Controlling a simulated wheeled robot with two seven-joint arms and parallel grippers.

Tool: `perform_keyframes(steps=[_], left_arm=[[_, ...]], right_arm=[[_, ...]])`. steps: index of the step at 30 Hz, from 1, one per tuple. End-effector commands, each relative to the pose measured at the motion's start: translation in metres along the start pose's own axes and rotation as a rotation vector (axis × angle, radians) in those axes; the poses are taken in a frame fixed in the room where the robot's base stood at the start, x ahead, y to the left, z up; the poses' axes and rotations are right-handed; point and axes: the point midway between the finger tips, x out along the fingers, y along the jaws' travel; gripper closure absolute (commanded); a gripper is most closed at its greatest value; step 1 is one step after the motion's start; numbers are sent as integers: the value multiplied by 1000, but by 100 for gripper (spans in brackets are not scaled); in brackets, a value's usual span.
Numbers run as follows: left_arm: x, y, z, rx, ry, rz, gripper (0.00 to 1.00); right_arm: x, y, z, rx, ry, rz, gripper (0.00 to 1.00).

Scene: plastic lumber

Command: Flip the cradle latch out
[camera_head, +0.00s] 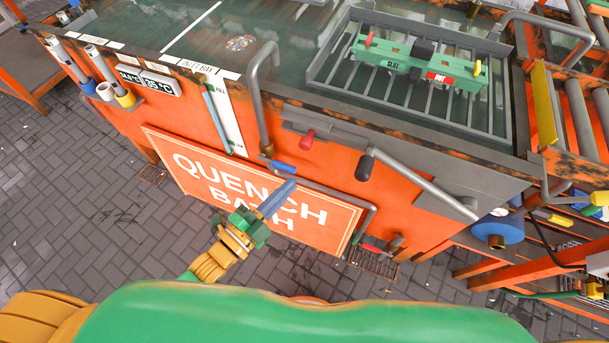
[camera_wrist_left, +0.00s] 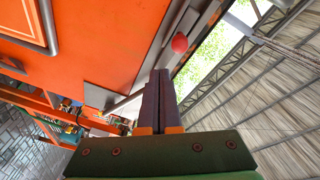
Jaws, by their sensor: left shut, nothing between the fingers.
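A small red knob (camera_head: 307,140) on a short lever stands out from the grey plate on the orange front of the quench bath; it looks like the cradle latch, though I see no label. The red knob also shows in the left wrist view (camera_wrist_left: 179,43), beyond the fingers and a little to the right. My left gripper (camera_head: 291,184) is shut and empty, its fingers pointing up toward the bath front, below the knob and apart from it. In the left wrist view its closed fingers (camera_wrist_left: 160,74) stand together. My right gripper is out of view.
The grey cradle rack (camera_head: 318,68) holds a green slat fixture (camera_head: 415,62) over the bath. The paved floor (camera_head: 90,190) is clear.

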Motion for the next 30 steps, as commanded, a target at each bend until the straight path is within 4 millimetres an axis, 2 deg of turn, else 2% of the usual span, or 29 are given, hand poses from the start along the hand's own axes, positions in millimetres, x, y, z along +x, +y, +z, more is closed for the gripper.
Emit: perform_keyframes(steps=[1, 3, 6, 17, 20, 30], left_arm=[[1, -6, -13, 36, 54, -34, 100], [1, -17, -28, 71, 104, -70, 100], [1, -24, -37, 90, 132, -91, 100], [7, -25, -38, 90, 130, -92, 100], [23, -28, -41, 90, 131, -95, 100], [97, -33, -50, 89, 130, -94, 100]], right_arm=[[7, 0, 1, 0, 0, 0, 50], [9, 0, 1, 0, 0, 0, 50], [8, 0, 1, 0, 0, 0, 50], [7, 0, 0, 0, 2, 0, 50], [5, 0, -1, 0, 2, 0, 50], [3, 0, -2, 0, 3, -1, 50]])
